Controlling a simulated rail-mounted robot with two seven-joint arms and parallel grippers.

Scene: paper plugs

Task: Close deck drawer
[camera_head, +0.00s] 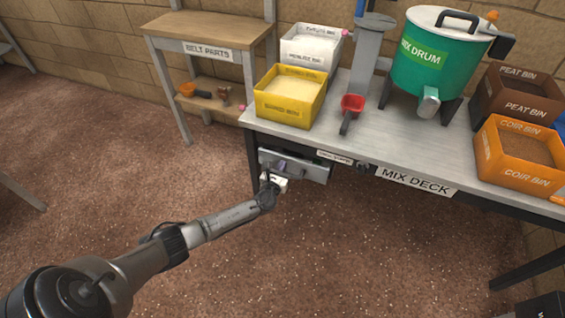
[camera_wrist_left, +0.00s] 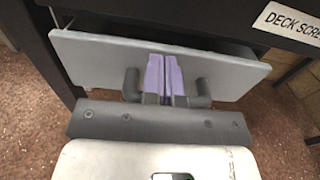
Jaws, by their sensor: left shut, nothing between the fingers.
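The deck drawer (camera_head: 310,170) is under the left end of the mix deck, with a plain grey front. In the left wrist view its front (camera_wrist_left: 95,62) stands out from the dark frame, with a dark gap above and behind it, so it is partly open. My left gripper (camera_head: 272,180) is at the drawer front. Its purple fingers (camera_wrist_left: 165,78) are shut together and empty, pointing at the middle of the front; whether they touch it I cannot tell. Dark grey hooked parts flank the fingers. My right gripper is not in view.
The floor before the drawer is clear except for my left arm.

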